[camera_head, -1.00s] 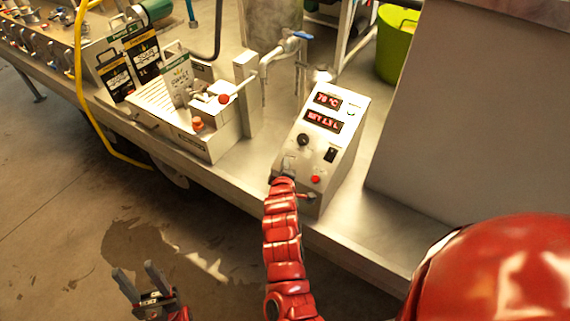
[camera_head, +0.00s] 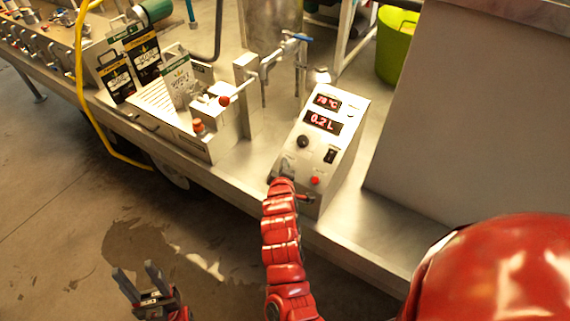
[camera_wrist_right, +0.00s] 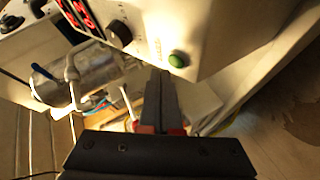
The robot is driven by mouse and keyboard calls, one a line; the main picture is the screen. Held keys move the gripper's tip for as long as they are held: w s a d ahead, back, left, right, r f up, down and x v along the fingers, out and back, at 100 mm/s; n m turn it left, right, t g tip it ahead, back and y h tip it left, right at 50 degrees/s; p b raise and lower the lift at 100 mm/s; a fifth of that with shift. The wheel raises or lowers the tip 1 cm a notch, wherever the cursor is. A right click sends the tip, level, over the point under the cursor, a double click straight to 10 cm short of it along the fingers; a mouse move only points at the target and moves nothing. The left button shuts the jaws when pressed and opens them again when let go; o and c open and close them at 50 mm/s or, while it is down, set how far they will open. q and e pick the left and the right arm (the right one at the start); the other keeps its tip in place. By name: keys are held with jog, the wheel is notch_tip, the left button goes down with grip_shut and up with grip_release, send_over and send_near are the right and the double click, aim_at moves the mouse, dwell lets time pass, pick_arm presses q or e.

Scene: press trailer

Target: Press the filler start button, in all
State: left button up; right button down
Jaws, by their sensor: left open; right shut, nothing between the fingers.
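The filler control box (camera_head: 345,150) stands on the trailer bench with two lit red displays, the lower one (camera_head: 322,121) reading 0.2 L. A green button (camera_wrist_right: 178,59) shows on its panel in the right wrist view; in the head view my right gripper seems to cover it. My right gripper (camera_head: 282,168) is shut and empty at the panel's lower left. In the right wrist view its fingertips (camera_wrist_right: 160,74) are just below the green button; I cannot tell whether they touch it. My left gripper (camera_head: 132,268) is open and empty above the floor at lower left.
A red button (camera_head: 315,180), black knob (camera_head: 302,142) and black switch (camera_head: 330,156) share the panel. A grey wall panel (camera_head: 460,130) stands at right.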

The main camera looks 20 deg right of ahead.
jog(key=r+p, duration=0.1)
jog(key=s+a+r+p, duration=0.1)
jog(key=r, duration=0.1)
jog(key=a+r, duration=0.1)
jog(key=shift+s+r+p, duration=0.15)
jog(key=shift+s+p, duration=0.1)
jog(key=shift+p, duration=0.15)
jog(key=shift+w, duration=0.1)
dwell(0.8)
